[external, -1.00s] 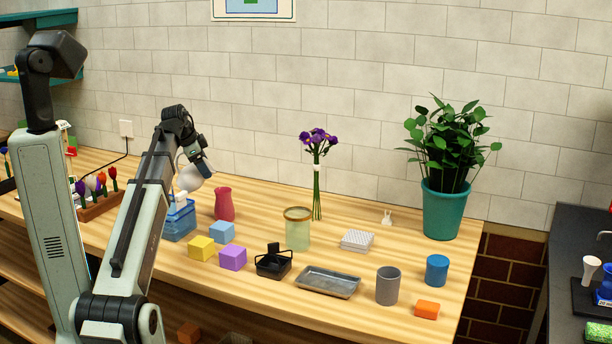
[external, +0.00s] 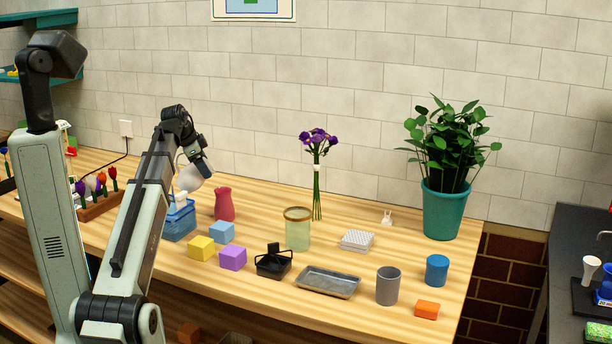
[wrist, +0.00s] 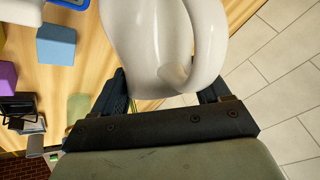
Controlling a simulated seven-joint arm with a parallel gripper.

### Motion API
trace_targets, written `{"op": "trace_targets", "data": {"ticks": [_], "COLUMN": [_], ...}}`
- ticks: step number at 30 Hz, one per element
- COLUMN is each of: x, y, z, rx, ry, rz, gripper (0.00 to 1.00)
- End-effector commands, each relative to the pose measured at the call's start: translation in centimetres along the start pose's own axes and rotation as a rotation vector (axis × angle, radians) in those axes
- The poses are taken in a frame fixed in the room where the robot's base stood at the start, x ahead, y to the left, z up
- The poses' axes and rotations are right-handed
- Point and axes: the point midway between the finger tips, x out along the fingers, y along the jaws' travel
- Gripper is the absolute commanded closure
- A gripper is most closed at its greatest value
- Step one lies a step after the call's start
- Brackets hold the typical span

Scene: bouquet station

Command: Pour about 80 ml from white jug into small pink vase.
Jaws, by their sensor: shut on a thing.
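The white jug (external: 188,178) is held up in my gripper (external: 202,165) above the back left of the table, partly hidden behind the gripper. In the wrist view the jug (wrist: 160,35) fills the upper middle, with its handle on the right, and my gripper's fingers (wrist: 168,90) are on either side of it. The small pink vase (external: 224,204) stands upright on the table, to the right of and lower than the jug in the external view. I do not see the vase in the wrist view. The liquid inside the jug is hidden.
A blue basket (external: 180,222) stands below the jug. Blue (external: 221,232), yellow (external: 201,248) and purple (external: 233,257) cubes lie in front of the vase. A green glass jar (external: 297,232) and a bunch of purple flowers (external: 318,140) stand to the right. A wall is behind.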

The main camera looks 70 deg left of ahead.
Motion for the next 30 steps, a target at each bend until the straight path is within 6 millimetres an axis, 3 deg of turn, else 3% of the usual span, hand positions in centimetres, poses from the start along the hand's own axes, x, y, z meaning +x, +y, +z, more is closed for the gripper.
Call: {"op": "trace_targets", "data": {"ticks": [16, 30], "x": [-0.2, -2.1], "y": [-0.2, -1.1], "z": [0.1, 1.5], "rx": [-0.012, -0.094], "ry": [0.028, 0.238], "rz": [0.003, 0.036], "gripper": [1.0, 1.0]}}
